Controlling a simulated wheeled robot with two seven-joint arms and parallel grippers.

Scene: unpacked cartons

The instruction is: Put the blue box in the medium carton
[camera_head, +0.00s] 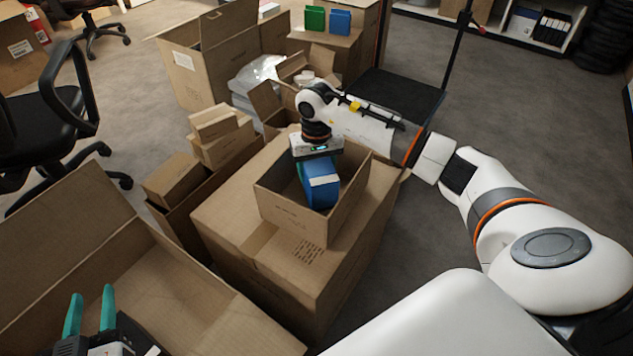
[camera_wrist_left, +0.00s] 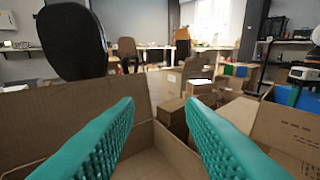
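The blue box (camera_head: 322,194), with a pale band on it, sits tilted inside a small open carton (camera_head: 281,206) that stands on a large closed carton. I take this open carton to be the medium carton. My right gripper (camera_head: 316,158) points down into it, directly over the blue box. Its fingertips are hidden, so I cannot tell whether it grips the box. My left gripper (camera_head: 90,305) is open and empty over a big open carton at the lower left. Its two teal fingers show apart in the left wrist view (camera_wrist_left: 160,110).
The large closed carton (camera_head: 235,225) fills the middle. The big open carton (camera_head: 215,315) lies below my left gripper. Smaller cartons (camera_head: 175,180) stand at left. A green box (camera_head: 315,18) and another blue box (camera_head: 340,22) stand on a carton behind. A black chair (camera_head: 60,110) is at left.

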